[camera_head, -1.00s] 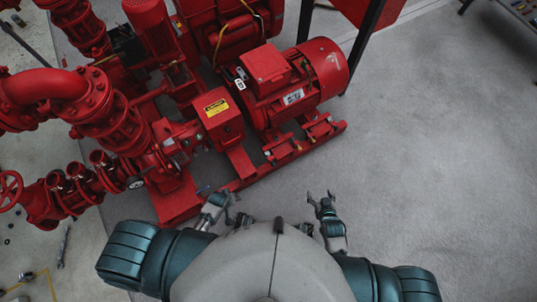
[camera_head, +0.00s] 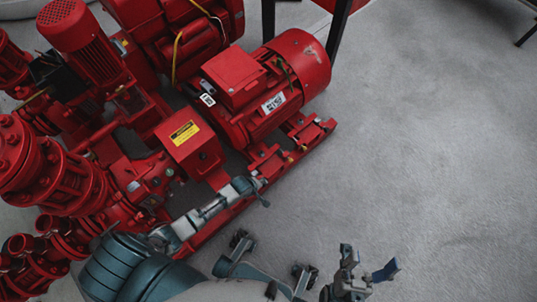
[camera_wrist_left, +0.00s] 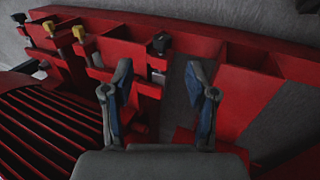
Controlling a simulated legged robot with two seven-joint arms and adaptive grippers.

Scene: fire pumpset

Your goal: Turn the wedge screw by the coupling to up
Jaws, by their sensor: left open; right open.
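A black-headed screw (camera_wrist_left: 160,43) stands at the red base rail in the left wrist view, beyond the gap between my left fingertips. My left gripper (camera_wrist_left: 162,75) is open and empty, with a finger on either side of that gap and no visible contact. In the head view my left gripper (camera_head: 255,188) reaches over the near edge of the red base, by the motor foot closest to the coupling guard (camera_head: 188,140). The screw cannot be made out there. My right gripper (camera_head: 367,272) is open and empty over the floor, at the lower right.
Yellow-headed screws (camera_wrist_left: 78,32) stand further left along the rail. The red motor (camera_head: 265,85) rises behind the left gripper; its ribbed casing (camera_wrist_left: 50,125) fills the wrist view's lower left. Red pipes (camera_head: 60,180) crowd the left. The grey floor (camera_head: 440,130) on the right is clear.

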